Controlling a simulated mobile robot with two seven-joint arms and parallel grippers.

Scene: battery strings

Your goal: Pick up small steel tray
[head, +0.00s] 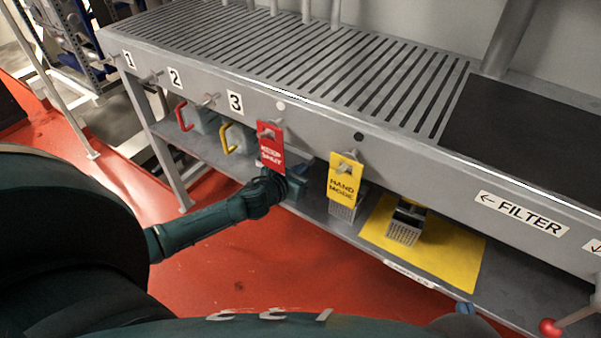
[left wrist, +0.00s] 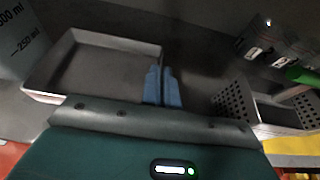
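In the left wrist view a shallow steel tray (left wrist: 95,38) stands on a grey shelf surface. My left gripper (left wrist: 163,85) has its two blue fingers close together at the tray's right side, with only a thin dark gap between them. Whether the tray's right wall is between the fingers is not clear. In the head view my left gripper (head: 287,184) reaches under the bench below the red tag, and I cannot make out the tray there. Small blue tips of my right gripper (head: 465,307) show at the bottom, the rest hidden by my arm.
A perforated metal basket (left wrist: 234,101) stands right of the fingers, and a graduated container (left wrist: 20,45) stands left. In the head view a yellow mat (head: 455,255) lies on the lower shelf. Red (head: 271,150) and yellow (head: 343,180) tags hang from the bench front above.

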